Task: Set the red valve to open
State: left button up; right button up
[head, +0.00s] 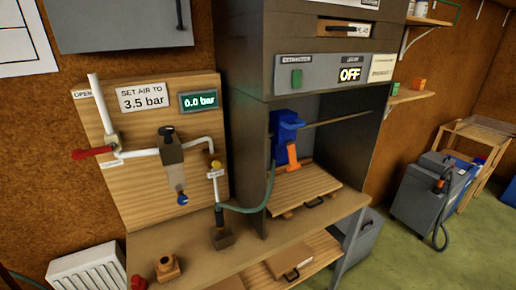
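The red valve lever (92,153) is on the left of a wooden panel (205,92) in the head view. A second small label (112,163) sits just below the lever, too small to read surely. A display on the panel (198,102) reads 0.0 bar. Neither of my grippers is in view.
A sign (145,96) reads SET AIR TO 3.5 bar. A regulator (171,160) and a yellow-topped fitting (216,172) are right of the valve. A bench (195,259) runs below. A grey cabinet (122,25) hangs above, and a dark booth (250,100) stands right.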

aim_at(78, 155)
jog(key=u, duration=1.3)
